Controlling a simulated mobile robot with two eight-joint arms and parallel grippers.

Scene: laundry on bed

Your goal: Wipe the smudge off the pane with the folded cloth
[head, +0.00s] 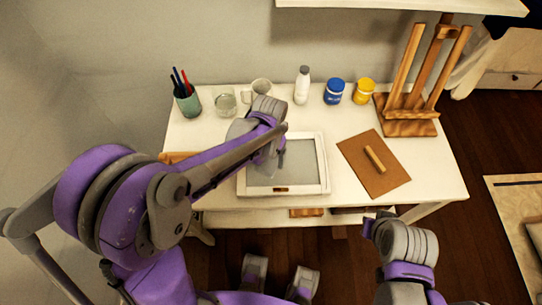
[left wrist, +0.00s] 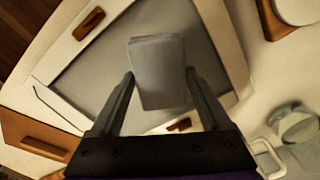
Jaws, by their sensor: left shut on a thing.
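The pane (head: 308,162) is a grey sheet in a white frame, lying on the white table in front of my left arm. It also fills much of the left wrist view (left wrist: 90,75). My left gripper (head: 277,155) is over the pane's upper middle. In the left wrist view the folded cloth (left wrist: 158,65), a grey block, sits between the two fingers (left wrist: 160,90) and is held over the pane. I cannot tell whether it touches the glass. I can make out no smudge. Part of my right arm shows at lower right; its fingertips (head: 369,228) are unclear.
A pen cup (head: 187,105), glass (head: 225,103), mug (head: 261,87), white bottle (head: 302,86), blue jar (head: 334,92) and yellow jar (head: 363,91) line the back. An easel (head: 410,127) stands at back right.

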